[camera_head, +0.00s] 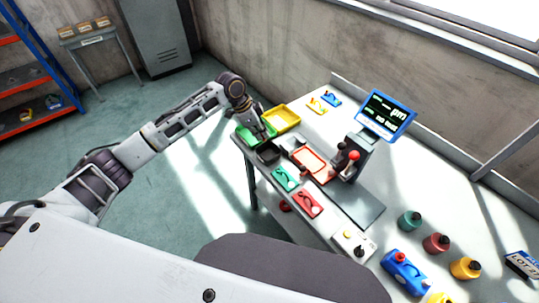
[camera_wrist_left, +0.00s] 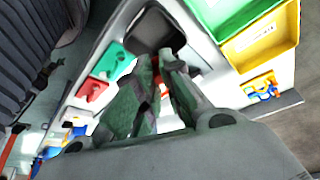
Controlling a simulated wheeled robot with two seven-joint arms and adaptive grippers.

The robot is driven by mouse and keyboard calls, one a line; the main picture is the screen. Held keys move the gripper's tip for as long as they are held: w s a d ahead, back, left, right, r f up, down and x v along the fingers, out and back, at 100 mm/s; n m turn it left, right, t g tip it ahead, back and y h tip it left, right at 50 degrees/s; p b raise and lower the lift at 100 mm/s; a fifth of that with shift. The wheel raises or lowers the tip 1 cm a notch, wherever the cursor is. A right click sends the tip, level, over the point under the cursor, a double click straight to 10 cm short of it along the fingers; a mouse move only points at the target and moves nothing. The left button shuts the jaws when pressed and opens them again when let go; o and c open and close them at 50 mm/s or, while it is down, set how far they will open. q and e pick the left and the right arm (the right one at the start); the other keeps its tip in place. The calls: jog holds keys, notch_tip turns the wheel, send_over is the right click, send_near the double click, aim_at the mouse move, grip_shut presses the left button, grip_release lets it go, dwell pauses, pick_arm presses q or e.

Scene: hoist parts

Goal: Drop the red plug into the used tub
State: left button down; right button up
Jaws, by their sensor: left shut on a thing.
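My left gripper (camera_head: 262,134) is above the tubs at the table's near left corner. In the left wrist view its fingers (camera_wrist_left: 162,72) are close together, with a bit of red, the red plug (camera_wrist_left: 164,90), between them; most of it is hidden. A black tub (camera_wrist_left: 148,42) lies just beyond the fingertips and also shows in the head view (camera_head: 268,155). A green tub (camera_head: 243,138) and a yellow tub (camera_head: 293,120) stand beside it. I cannot read which one is the used tub. My right gripper is not in view.
A red-rimmed tray (camera_head: 323,178), a green part (camera_head: 285,179) and a red part (camera_head: 308,204) lie to the right. A stand with a blue-framed screen (camera_head: 386,115) rises behind. Several coloured pots, including a teal one (camera_head: 409,222), stand farther right.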

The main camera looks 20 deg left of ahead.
pick_arm(q)
jog(key=shift+w+f+m, duration=0.15)
jog(key=shift+f+m, duration=0.2)
jog(key=shift+m, duration=0.05)
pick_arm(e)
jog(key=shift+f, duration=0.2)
pick_arm(q)
jog(key=shift+f+b, duration=0.2)
jog(key=shift+b, duration=0.15)
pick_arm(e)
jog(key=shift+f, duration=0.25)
pick_arm(q)
jog(key=shift+f+b, duration=1)
jog(key=shift+b, duration=0.15)
jog(key=shift+f, duration=0.2)
jog(key=shift+f+b, duration=1.3)
jog(key=shift+b, duration=0.45)
jog(key=shift+f+b, duration=0.3)
jog(key=shift+b, duration=0.05)
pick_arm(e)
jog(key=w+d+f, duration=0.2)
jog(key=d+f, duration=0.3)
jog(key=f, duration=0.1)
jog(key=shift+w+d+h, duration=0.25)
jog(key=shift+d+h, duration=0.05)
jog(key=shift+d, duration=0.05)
